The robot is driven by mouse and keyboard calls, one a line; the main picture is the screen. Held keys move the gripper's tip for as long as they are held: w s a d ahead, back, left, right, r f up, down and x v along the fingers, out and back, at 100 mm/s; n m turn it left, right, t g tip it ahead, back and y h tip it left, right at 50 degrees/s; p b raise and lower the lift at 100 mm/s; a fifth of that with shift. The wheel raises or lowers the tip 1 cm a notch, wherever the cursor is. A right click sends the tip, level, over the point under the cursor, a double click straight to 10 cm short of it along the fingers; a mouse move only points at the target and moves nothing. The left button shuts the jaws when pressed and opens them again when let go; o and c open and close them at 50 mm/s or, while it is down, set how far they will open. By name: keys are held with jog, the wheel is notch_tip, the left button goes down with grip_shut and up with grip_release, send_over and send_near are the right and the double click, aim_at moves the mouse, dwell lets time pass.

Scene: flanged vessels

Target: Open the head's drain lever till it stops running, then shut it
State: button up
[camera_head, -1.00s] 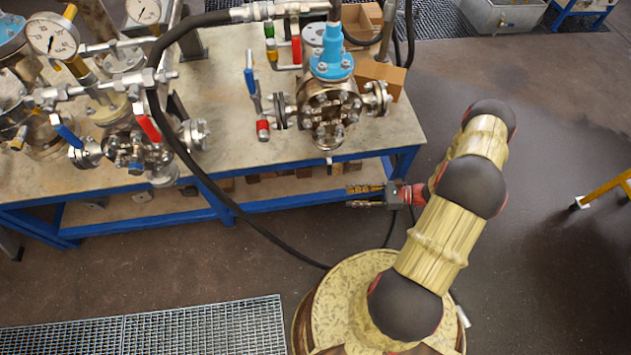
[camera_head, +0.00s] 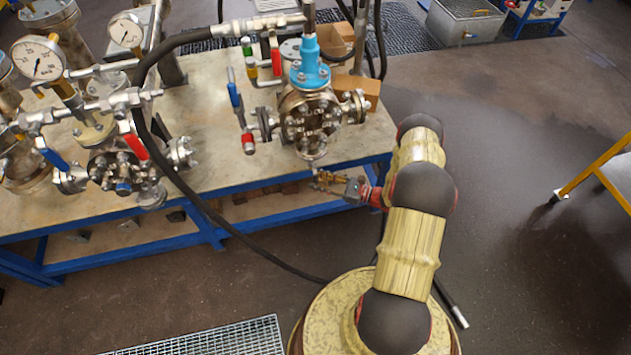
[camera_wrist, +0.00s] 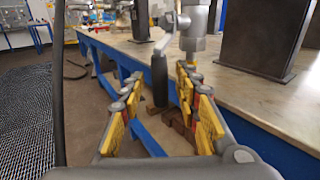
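The flanged steel vessel with a bright blue neck (camera_head: 309,70) stands near the bench's right end, a small drain fitting (camera_head: 313,164) low on its front. In the wrist view a steel drain valve (camera_wrist: 194,40) overhangs the bench edge. Its lever, with a black grip (camera_wrist: 159,82), hangs down. My gripper (camera_head: 325,181) is just below and in front of the vessel. In the wrist view my gripper (camera_wrist: 157,88) is open, its yellow-padded fingers on either side of the black grip, with gaps visible. I cannot tell how deep the grip lies between them. No running liquid is discernible.
The bench (camera_head: 215,120) has a blue frame and lower shelf. Other vessels with gauges (camera_head: 37,60) and red and blue levers stand at left. A black hose (camera_head: 180,150) loops down the bench front. A yellow-legged stand (camera_head: 590,170) is at right. Floor between is clear.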

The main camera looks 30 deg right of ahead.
jog(key=shift+w+a, duration=0.35)
jog(key=shift+w, duration=0.1)
jog(key=c, duration=0.8)
grip_shut()
